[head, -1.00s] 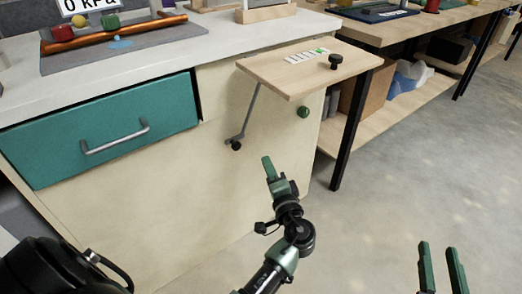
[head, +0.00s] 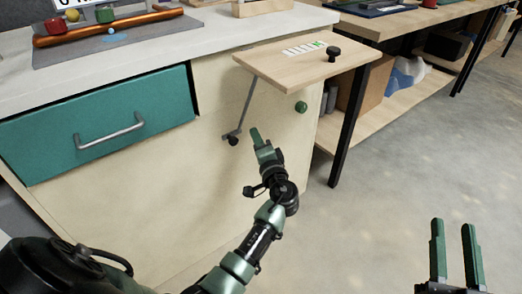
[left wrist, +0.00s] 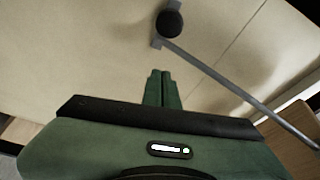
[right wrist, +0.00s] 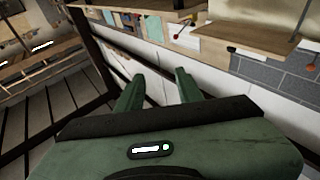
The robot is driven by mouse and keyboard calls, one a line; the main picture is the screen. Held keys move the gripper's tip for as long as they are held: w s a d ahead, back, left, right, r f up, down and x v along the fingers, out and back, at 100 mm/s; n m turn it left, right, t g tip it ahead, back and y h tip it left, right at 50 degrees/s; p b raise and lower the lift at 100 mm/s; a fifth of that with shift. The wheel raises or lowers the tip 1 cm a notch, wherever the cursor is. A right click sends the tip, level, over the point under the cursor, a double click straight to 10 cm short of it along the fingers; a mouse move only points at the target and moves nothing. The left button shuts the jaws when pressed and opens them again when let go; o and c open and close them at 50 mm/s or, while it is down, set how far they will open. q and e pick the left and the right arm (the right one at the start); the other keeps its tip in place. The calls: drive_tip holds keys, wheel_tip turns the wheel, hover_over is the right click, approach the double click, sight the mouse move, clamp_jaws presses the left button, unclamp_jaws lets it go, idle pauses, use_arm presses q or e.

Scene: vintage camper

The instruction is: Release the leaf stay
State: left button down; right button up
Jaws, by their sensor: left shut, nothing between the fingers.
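The leaf stay (head: 246,104) is a thin grey metal bar slanting from under the wooden leaf (head: 300,68) down to a bracket on the cream cabinet front. A round black knob (head: 233,141) sits at its lower end. In the left wrist view the knob (left wrist: 169,24) and the stay (left wrist: 225,82) are just beyond my fingertips. My left gripper (head: 254,133) is shut and empty, to the right of the knob in the head view and apart from it. My right gripper (head: 453,228) is open and empty over the floor at lower right; its fingers also show in the right wrist view (right wrist: 157,85).
A black knob (head: 333,54) and a marked strip lie on the leaf. A green knob (head: 301,107) is on the cabinet below it. A teal drawer (head: 100,125) with a grey handle is at left. A workbench with a black leg (head: 345,142) stands at right. The floor is clear.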

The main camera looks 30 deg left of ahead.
sight(232, 142)
use_arm(q)
drive_tip(key=s+a, duration=0.1)
drive_tip(key=s+a+f, duration=0.1)
drive_tip(key=s, duration=0.1)
drive_tip(key=shift+a, duration=0.15)
use_arm(e)
drive_tip(key=shift+s+r, duration=0.1)
drive_tip(key=shift+r, duration=0.3)
use_arm(q)
drive_tip(key=shift+r, duration=0.1)
